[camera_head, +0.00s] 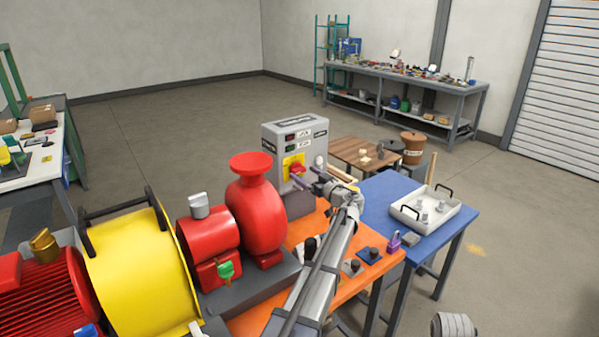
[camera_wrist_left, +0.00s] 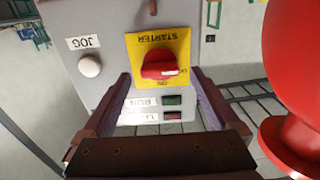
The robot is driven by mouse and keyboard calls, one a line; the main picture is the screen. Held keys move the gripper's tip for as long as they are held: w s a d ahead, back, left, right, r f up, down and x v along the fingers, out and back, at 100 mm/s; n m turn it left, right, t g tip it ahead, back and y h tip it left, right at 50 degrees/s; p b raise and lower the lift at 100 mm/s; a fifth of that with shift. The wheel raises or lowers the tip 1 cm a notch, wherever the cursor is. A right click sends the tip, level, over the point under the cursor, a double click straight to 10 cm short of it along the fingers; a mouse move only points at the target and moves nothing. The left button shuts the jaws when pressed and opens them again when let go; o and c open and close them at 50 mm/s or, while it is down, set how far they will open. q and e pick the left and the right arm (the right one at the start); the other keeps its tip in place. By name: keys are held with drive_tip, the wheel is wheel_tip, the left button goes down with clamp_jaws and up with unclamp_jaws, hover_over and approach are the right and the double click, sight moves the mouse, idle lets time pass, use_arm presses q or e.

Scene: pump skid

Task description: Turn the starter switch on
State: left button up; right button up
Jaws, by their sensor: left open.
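The starter switch is a red knob (camera_wrist_left: 165,66) on a yellow plate (camera_wrist_left: 135,48) marked STARTER, which appears upside down in the left wrist view. The knob lies sideways with its white mark at the right; the small position labels are hard to read. In the head view the knob (camera_head: 297,168) is on the front of a grey control box (camera_head: 284,136). My left gripper (camera_head: 308,174) is open and empty in front of the box. In the left wrist view its fingers (camera_wrist_left: 160,78) appear on either side of the knob; contact is not visible. My right gripper is not in view.
A white JOG button (camera_wrist_left: 90,66) and green and red lamps (camera_wrist_left: 172,100) are near the knob. A red pump (camera_head: 255,205) stands close beside the box on the orange bench (camera_head: 300,235). A blue table (camera_head: 385,190) with a white tray (camera_head: 440,212) is to the right.

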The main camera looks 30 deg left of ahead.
sight(301, 172)
use_arm(q)
drive_tip(key=x, duration=0.3)
drive_tip(key=shift+w+a, duration=0.15)
drive_tip(key=shift+a, duration=0.15)
drive_tip(key=c, duration=1.4)
